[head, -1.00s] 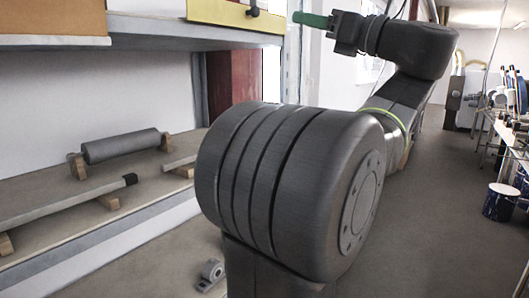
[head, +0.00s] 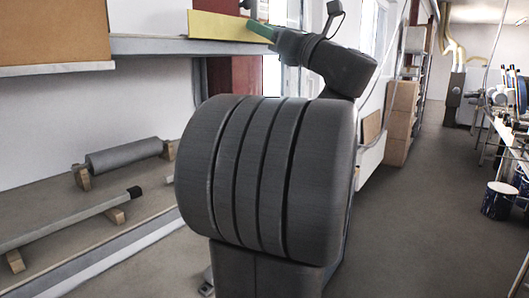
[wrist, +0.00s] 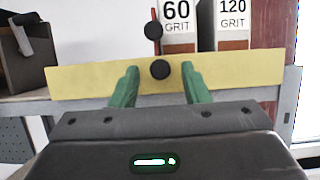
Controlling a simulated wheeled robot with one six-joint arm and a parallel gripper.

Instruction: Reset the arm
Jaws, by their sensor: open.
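My gripper (head: 262,30) has green fingers and is at the upper middle of the head view, pointing left toward the shelf. In the wrist view my gripper (wrist: 160,80) shows both green fingers spread apart with nothing held between them. A yellow board (wrist: 90,80) on the shelf edge lies beyond the fingers. A round black knob (wrist: 160,69) shows on the board in the gap between the fingertips. I cannot tell how far it is from them. My large dark arm joint hides the middle of the head view.
Boxes marked 60 grit (wrist: 178,25) and 120 grit (wrist: 233,25) stand behind the yellow board (head: 215,24). A grey roller (head: 124,156) rests on wooden blocks on the lower shelf. A dark blue drum (head: 498,200) stands at right. The floor aisle between is clear.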

